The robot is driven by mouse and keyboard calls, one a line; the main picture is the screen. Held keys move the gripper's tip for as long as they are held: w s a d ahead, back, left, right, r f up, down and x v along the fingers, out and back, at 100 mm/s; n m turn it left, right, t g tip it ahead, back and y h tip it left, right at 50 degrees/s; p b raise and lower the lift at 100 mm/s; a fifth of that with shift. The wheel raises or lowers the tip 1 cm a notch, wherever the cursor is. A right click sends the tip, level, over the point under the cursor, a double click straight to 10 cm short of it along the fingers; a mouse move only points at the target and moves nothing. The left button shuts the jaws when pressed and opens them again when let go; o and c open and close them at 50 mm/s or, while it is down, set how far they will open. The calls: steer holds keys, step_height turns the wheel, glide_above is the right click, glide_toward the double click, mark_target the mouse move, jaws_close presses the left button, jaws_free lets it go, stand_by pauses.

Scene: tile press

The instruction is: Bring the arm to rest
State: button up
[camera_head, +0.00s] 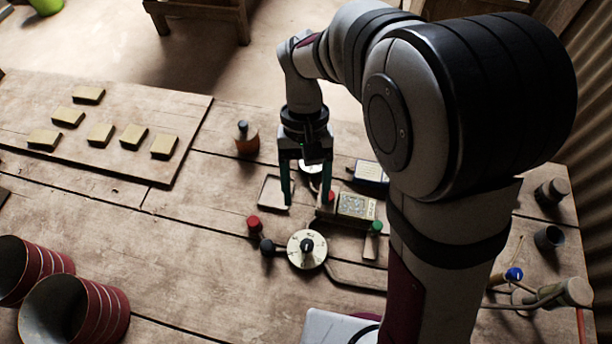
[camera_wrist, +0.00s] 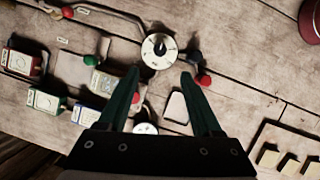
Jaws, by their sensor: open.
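My gripper (camera_head: 309,185) hangs pointing down above the work table, with its two dark green fingers apart and nothing between them. In the wrist view the gripper (camera_wrist: 160,80) is also open and empty, with the table below it. My arm rises on the right of the head view and bends over to the gripper. The tile press parts lie below and around the fingers: a round pale dial (camera_head: 306,249), a shallow square tray (camera_head: 275,192) and a patterned tile block (camera_head: 357,206).
A board (camera_head: 100,178) with several tan tiles lies at the left. A dark-topped jar (camera_head: 247,138) stands left of the gripper. Red (camera_head: 254,222) and green (camera_head: 377,227) knobs stick up near the dial. Bare table lies at centre left.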

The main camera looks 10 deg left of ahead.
steer(key=v, duration=0.2)
steer(key=shift+w+r, duration=0.15)
steer(key=shift+r, duration=0.2)
